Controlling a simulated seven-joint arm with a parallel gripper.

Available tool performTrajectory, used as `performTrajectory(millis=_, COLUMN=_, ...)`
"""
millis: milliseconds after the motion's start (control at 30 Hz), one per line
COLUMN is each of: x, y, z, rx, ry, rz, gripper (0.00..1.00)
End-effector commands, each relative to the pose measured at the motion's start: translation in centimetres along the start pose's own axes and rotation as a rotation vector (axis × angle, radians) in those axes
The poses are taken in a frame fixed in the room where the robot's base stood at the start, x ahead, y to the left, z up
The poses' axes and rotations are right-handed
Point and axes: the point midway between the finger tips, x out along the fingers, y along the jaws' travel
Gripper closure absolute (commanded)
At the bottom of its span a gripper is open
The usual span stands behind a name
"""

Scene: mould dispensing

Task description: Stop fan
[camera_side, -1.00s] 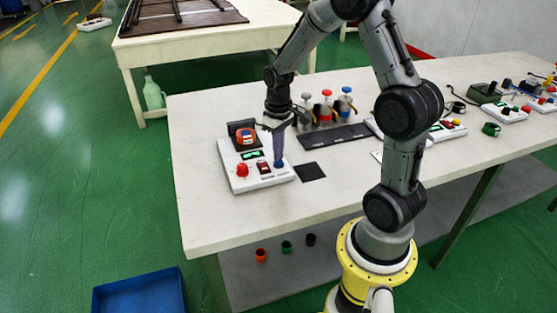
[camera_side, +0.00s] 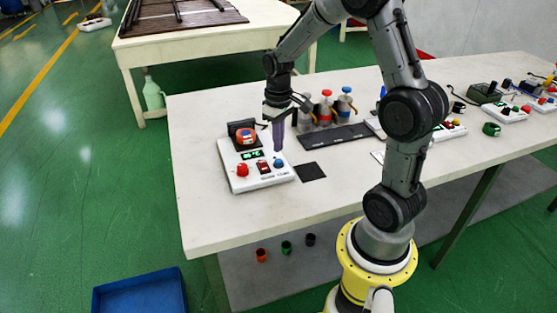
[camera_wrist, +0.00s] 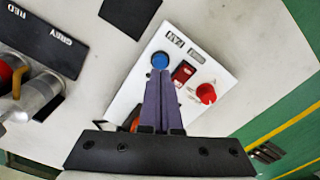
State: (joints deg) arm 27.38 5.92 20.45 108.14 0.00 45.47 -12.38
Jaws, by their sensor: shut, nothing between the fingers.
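The white control panel (camera_side: 254,182) lies at the left of the table. It carries a blue button (camera_side: 279,163), a dark red rocker switch (camera_side: 263,167), a red knob (camera_side: 242,170) and a small green display (camera_side: 252,155). In the wrist view the blue button (camera_wrist: 160,60) sits by a label reading FAN, with the rocker switch (camera_wrist: 183,73) and the red knob (camera_wrist: 206,93) beside it. My gripper (camera_side: 279,149) is shut and empty, its purple fingers just above the blue button and apart from it. No fan is clearly identifiable.
An orange-red round object (camera_side: 245,136) stands on the panel's black back part. Several bottles (camera_side: 326,110) with coloured tops stand behind a dark labelled strip (camera_side: 340,138). A black square (camera_side: 311,171) lies right of the panel. The table front is clear.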

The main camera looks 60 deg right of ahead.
Motion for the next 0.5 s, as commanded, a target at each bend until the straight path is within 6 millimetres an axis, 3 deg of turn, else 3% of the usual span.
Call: performTrajectory(millis=500, x=-3.8, y=0.0, z=0.0, rx=0.000, ry=0.002, rz=0.000, gripper=1.00)
